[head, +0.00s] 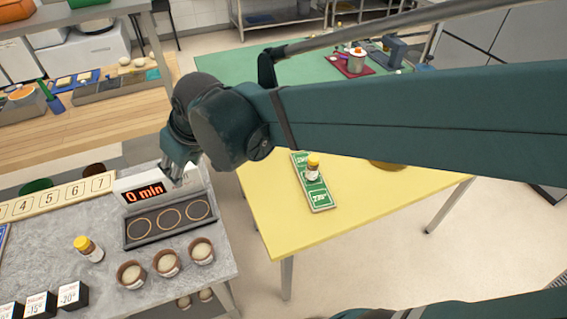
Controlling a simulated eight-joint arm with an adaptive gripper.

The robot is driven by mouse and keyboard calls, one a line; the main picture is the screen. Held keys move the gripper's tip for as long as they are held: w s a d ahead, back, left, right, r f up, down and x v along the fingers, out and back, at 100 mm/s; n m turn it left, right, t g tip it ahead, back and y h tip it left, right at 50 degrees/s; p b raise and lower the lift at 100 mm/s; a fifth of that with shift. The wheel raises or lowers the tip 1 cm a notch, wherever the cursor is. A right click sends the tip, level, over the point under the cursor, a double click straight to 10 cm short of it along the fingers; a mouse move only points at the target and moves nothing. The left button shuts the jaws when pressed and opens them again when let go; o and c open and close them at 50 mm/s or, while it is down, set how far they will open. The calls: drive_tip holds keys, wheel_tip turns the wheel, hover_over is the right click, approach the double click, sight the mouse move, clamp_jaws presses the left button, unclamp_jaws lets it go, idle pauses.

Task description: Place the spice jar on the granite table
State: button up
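The other jar (312,168) stands on a green board (318,194) on the yellow table (275,210). My gripper (176,176) points down above the granite table, close to the "0 min" display (146,193). It is well apart from both jars in the picture. Its fingers are small and partly hidden by my wrist, so I cannot tell whether they are open. I see no jar in it.
A dark tray with three rings (170,221) lies before the display. Three brown cups (167,262) line the granite table's right side. Black label blocks (72,295) stand at its front, and a numbered strip (55,198) at its back. The yellow table's left part is clear.

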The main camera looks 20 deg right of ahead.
drive_tip(key=s+d+m+t+h, duration=0.1)
drive_tip(key=s+d+m, duration=0.2)
drive_tip(key=d, duration=0.9)
drive_tip(key=s+d+m+t+h, duration=0.1)
drive_tip(key=s+d+m+h, duration=0.1)
drive_tip(key=s+d, duration=0.7)
drive_tip(key=d+m, duration=0.1)
drive_tip(key=d, duration=0.3)
drive_tip(key=shift+f, duration=0.2)
